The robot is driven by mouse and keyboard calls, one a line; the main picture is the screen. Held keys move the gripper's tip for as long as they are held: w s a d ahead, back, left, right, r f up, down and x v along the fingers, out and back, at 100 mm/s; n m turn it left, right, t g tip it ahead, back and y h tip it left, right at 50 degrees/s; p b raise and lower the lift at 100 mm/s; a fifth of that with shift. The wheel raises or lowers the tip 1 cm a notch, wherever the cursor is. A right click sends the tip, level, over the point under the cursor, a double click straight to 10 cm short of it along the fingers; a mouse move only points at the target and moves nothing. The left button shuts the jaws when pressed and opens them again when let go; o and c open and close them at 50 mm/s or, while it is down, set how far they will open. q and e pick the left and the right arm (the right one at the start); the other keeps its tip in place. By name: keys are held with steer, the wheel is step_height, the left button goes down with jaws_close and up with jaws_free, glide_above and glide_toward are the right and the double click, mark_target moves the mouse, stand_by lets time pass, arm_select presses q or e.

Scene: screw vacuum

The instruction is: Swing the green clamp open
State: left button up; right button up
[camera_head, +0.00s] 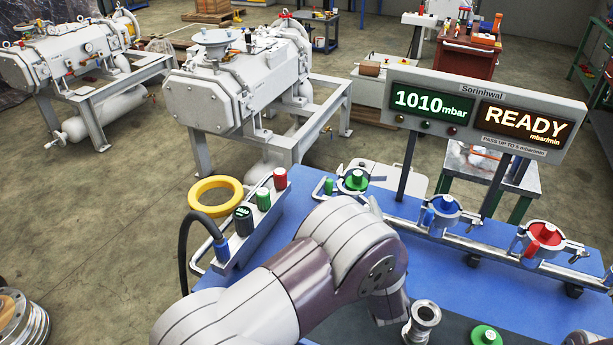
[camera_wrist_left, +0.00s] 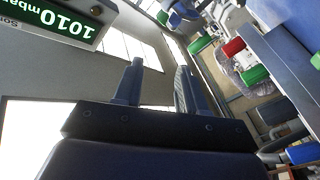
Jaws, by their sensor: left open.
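The green clamp (camera_head: 353,180) sits at the far left of the clamp row on the blue bench, a metal ring around a green centre, with a green lever part (camera_head: 328,186) at its left. I cannot tell from here whether it is latched. My left arm crosses the lower middle of the head view, and its gripper is hidden there. In the left wrist view my left gripper (camera_wrist_left: 158,85) has its two fingers apart with nothing between them. The green clamp cannot be made out surely in that view.
A blue clamp (camera_head: 443,212) and a red clamp (camera_head: 543,238) stand further right. The display (camera_head: 483,112) rises behind them. A controller box (camera_head: 238,240) with green and red cylinders and a yellow ring (camera_head: 215,196) are at left. A metal fitting (camera_head: 421,325) stands in front.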

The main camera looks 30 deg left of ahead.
mark_target(331, 183)
arm_select(q)
steer(key=w+a+m+g, duration=0.1)
steer(key=w+a, duration=0.1)
steer(key=a, duration=0.2)
steer(key=w+a+f+m+y, duration=0.1)
steer(key=w+a+m, duration=0.1)
steer(key=w+a, duration=0.1)
steer(key=w+a+m+g+p, duration=0.1)
steer(key=w+a, duration=0.1)
steer(key=a, duration=0.2)
steer(key=shift+w+a+f+m+g+y, duration=0.25)
steer(key=shift+w+a+m+g+y, duration=0.05)
steer(key=shift+w+a+m, duration=0.1)
jaws_close()
